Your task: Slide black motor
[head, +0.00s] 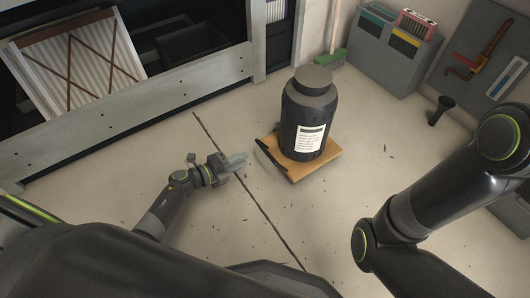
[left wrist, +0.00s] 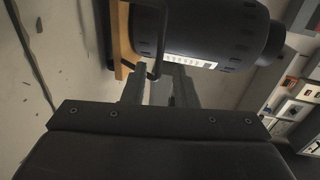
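The black motor (head: 307,115) is a large dark ribbed cylinder with a narrower cap and a white label. It stands upright on a wooden board (head: 318,166). A thin black handle (head: 272,160) runs along the board's left edge. My left gripper (head: 243,160) is just left of the handle, pointing at it, low over the floor. In the left wrist view its two fingers (left wrist: 160,92) are apart, with the handle (left wrist: 157,45) just ahead of them; contact cannot be told. The motor (left wrist: 205,30) and board (left wrist: 124,40) show there too. My right gripper is out of view.
A metal rack frame (head: 150,92) stands at the upper left. A grey bin with folders (head: 385,55), a green-based broom (head: 331,57) and a dark cup-like object (head: 440,110) stand beyond the motor. The floor left and in front of the board is mostly clear, with small debris.

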